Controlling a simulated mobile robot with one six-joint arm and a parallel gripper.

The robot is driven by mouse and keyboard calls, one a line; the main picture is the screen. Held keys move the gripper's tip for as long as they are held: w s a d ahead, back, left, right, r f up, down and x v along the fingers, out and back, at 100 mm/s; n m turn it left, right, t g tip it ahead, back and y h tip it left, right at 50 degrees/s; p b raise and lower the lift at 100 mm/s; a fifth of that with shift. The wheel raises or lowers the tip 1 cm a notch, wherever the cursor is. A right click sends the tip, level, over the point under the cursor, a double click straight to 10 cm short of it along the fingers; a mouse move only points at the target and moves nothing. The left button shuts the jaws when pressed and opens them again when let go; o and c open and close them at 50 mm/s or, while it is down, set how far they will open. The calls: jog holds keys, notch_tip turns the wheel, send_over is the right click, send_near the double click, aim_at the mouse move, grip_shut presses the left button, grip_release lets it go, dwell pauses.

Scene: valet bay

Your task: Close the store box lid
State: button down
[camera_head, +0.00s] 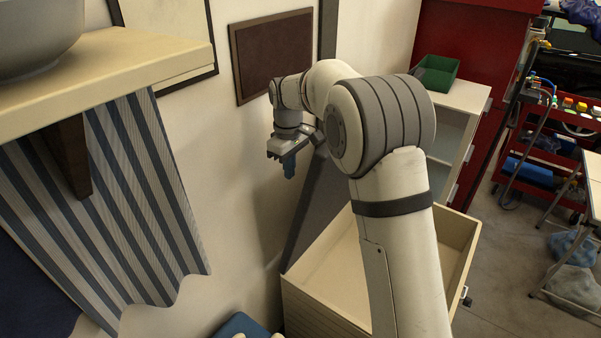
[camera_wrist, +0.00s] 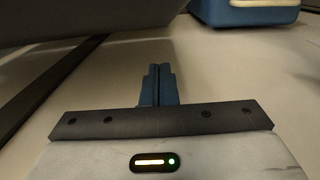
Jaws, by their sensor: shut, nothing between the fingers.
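The store box (camera_head: 325,300) is a cream, open-topped box at the lower middle of the head view. Its dark grey lid (camera_head: 308,195) stands raised, leaning back toward the wall. My arm hides part of the box and lid. My gripper (camera_head: 289,172) points down beside the upper left edge of the lid, between it and the wall. In the wrist view its blue fingers (camera_wrist: 158,70) are shut together and empty. A dark panel, apparently the lid (camera_wrist: 80,22), fills the upper left there; I cannot tell whether the fingers touch it.
A striped cloth (camera_head: 125,200) hangs below a cream shelf (camera_head: 130,60) at the left. A blue case (camera_head: 240,326) sits low beside the box and shows in the wrist view (camera_wrist: 240,14). A white cabinet with a green bin (camera_head: 436,73) stands behind the box.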

jog(key=s+d, duration=0.1)
jog(key=s+d+f+p, duration=0.1)
jog(key=d, duration=0.1)
jog(key=shift+s, duration=0.2)
jog(key=shift+d, duration=0.1)
